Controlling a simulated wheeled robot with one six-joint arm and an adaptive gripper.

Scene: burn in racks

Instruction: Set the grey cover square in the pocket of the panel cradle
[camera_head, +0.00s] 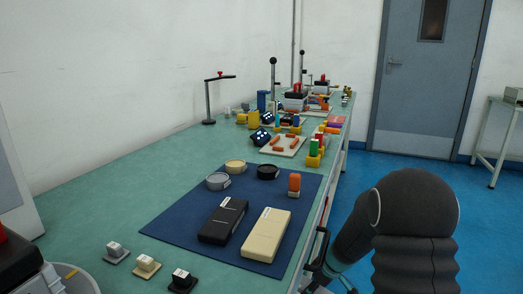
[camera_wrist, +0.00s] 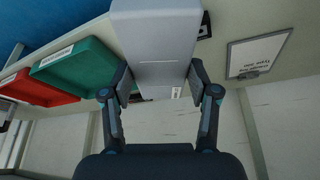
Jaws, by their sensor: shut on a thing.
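The grey cover (camera_wrist: 156,45) is a smooth, light grey slab with a small white label, at the top middle of the wrist view. My gripper (camera_wrist: 159,86) is shut on it, one finger against each long side. The cover's far end runs out of the top of that view. I cannot make out the panel cradle or its pocket in either view. In the head view my arm fills the lower right, and the held cover does not show there.
A blue mat (camera_head: 177,224) bears a black cover (camera_head: 223,220), a cream cover (camera_head: 267,235) and several round parts. Small blocks (camera_head: 147,266) stand at the near edge. The wrist view shows a green tray (camera_wrist: 78,72), a red tray (camera_wrist: 38,91) and a framed sign (camera_wrist: 258,54).

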